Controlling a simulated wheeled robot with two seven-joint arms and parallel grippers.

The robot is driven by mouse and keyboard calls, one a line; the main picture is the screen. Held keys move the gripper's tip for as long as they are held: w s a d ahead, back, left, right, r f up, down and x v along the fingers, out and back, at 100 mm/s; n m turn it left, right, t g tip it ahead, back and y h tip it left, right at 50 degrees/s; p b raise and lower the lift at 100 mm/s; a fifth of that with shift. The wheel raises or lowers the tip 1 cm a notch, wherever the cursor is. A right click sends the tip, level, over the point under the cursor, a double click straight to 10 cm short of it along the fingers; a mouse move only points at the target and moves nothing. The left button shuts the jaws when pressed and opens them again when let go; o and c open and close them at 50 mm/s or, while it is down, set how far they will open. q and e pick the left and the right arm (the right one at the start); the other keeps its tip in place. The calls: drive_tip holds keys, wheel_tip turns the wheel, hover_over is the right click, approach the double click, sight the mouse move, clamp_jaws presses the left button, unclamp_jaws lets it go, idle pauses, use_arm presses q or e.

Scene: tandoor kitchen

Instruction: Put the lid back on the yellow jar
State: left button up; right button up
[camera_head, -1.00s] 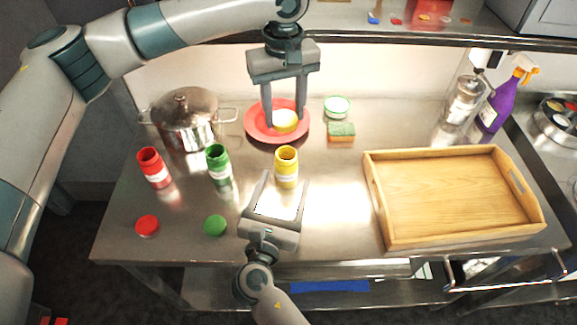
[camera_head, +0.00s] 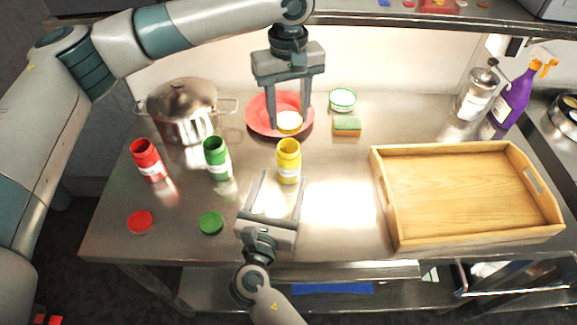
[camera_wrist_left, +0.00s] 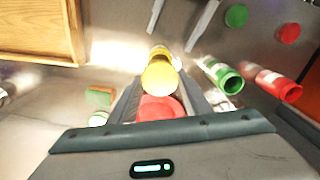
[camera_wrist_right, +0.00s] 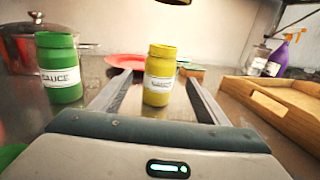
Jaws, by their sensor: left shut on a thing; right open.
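The yellow jar (camera_head: 289,163) stands upright and open on the steel table; it also shows in the right wrist view (camera_wrist_right: 159,80). My left gripper (camera_head: 291,128) is shut on the yellow lid (camera_head: 289,118), holding it in the air behind and above the jar. In the left wrist view the lid (camera_wrist_left: 160,76) partly hides the jar (camera_wrist_left: 159,52). My right gripper (camera_head: 283,177) is open and low in front of the jar, its fingers pointing at it, one to either side in the right wrist view (camera_wrist_right: 158,85). I cannot tell whether they touch it.
Open red (camera_head: 149,162) and green (camera_head: 217,160) jars stand left, with red (camera_head: 140,222) and green (camera_head: 210,223) lids in front. A red plate (camera_head: 262,117), sponge (camera_head: 347,127) and pot (camera_head: 184,115) are behind. A wooden tray (camera_head: 387,222) is right.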

sight(291, 151)
drive_tip(key=shift+x, duration=6.05)
drive_tip(key=shift+f, duration=0.1)
drive_tip(key=shift+c, duration=0.4)
drive_tip(key=c, duration=1.5)
use_arm(q)
drive_tip(key=shift+f, duration=2.5)
